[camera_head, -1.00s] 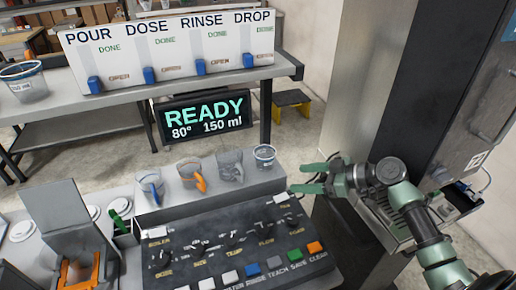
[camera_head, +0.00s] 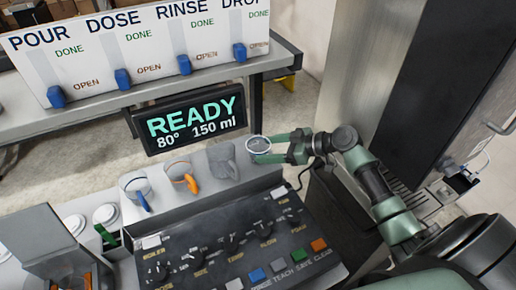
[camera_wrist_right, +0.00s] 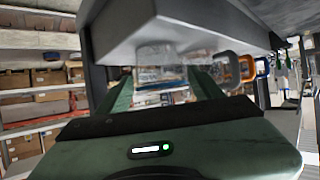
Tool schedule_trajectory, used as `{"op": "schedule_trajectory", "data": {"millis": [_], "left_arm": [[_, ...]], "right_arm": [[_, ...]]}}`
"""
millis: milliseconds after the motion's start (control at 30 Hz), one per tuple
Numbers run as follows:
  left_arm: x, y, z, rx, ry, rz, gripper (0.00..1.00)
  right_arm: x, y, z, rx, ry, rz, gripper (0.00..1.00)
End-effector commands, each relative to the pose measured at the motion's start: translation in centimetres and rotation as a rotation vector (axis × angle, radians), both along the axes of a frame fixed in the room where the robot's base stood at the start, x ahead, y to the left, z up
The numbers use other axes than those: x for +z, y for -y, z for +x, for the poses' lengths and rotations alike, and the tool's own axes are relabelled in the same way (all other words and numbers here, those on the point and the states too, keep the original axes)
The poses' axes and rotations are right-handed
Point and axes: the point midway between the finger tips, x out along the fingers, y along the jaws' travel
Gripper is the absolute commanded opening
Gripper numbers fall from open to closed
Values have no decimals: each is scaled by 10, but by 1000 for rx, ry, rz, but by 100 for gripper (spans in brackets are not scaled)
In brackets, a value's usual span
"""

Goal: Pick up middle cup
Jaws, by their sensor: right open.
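A row of cups stands on the grey ledge (camera_head: 165,212) behind the control panel. From left they are a clear cup with a blue handle (camera_head: 134,189), a cup with an orange handle (camera_head: 182,178), a cup with a grey handle (camera_head: 222,161) and a clear cup with a pale rim (camera_head: 258,146). My right gripper (camera_head: 272,149) is open at the rightmost cup, its fingers pointing left along the row. In the right wrist view a clear cup (camera_wrist_right: 155,65) shows between the open fingers, with the orange handle (camera_wrist_right: 246,68) beyond. Contact cannot be told. My left gripper is out of view.
The control panel (camera_head: 240,235) with knobs and buttons lies in front of the cups. A READY display (camera_head: 196,119) and the dispenser board (camera_head: 140,52) stand behind. A tall metal cabinet (camera_head: 365,75) is at right. An open-lidded box (camera_head: 55,245) is at lower left.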

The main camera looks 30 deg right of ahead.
Motion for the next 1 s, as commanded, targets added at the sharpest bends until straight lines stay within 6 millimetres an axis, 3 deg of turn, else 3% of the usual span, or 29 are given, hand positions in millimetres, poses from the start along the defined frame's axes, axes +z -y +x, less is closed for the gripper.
{"op": "schedule_trajectory", "data": {"millis": [533,833,867,1000], "left_arm": [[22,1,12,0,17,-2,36],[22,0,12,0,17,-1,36],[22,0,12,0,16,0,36],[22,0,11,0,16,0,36]], "right_arm": [[-25,-38,42,1,0,0,66],[-30,-41,45,1,0,-3,66],[-30,-41,45,1,0,-3,61],[-30,-41,45,1,0,-3,23]]}}
